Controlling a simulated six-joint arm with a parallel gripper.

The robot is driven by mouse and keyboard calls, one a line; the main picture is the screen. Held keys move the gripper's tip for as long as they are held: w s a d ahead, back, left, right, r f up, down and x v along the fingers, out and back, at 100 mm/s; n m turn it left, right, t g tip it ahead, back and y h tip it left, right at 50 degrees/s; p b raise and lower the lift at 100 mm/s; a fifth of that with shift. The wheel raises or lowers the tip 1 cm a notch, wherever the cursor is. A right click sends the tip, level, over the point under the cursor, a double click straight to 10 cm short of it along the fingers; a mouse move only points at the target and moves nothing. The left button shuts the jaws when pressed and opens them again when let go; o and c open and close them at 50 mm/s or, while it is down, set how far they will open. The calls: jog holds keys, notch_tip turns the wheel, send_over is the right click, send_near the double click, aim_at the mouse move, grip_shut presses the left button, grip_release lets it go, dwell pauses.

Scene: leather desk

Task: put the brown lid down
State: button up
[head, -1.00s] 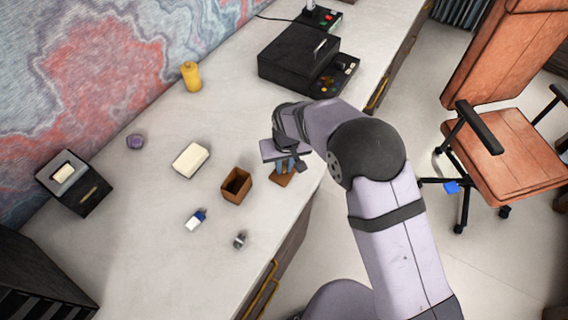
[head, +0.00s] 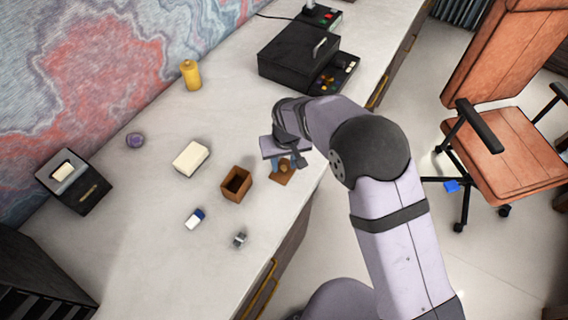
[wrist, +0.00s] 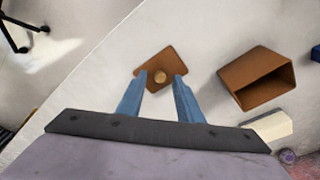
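The brown lid (head: 286,177) lies on the desk near its front edge, to the right of the open brown box (head: 236,184). In the wrist view the lid (wrist: 174,62) is a flat square with a round, lighter knob (wrist: 160,77) on top. My gripper (wrist: 159,82) is open, its two blue fingers apart with the knob showing between their tips. Neither finger appears to touch the knob. In the head view my gripper (head: 284,163) is just above the lid and covers part of it.
A cream block (head: 190,158), a blue-and-white eraser (head: 195,219) and a small metal item (head: 240,239) lie around the box. A black case (head: 298,55) stands farther back. The desk edge is close to the lid.

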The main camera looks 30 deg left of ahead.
aim_at(285, 176)
notch_tip(285, 176, up, 11)
jog(key=s+d+b, duration=0.1)
jog(key=shift+b, duration=0.35)
jog(key=shift+s+d, duration=0.1)
jog(key=w+d+m, duration=0.3)
jog(key=d+m, duration=0.1)
jog(key=d, duration=1.7)
jog(key=s+d+f+m, duration=0.1)
jog(key=s+d+m, duration=0.1)
jog(key=s+d, duration=0.4)
jog(key=s+d+f+m+g+h, duration=0.1)
jog(key=s+d+m, duration=0.2)
jog(key=d, duration=1)
jog(key=s, duration=0.3)
jog(key=shift+s+d, duration=0.25)
jog(key=shift+d, duration=0.05)
notch_tip(285, 176, up, 2)
jog(key=shift+r+p, duration=0.1)
jog(key=shift+p, duration=1)
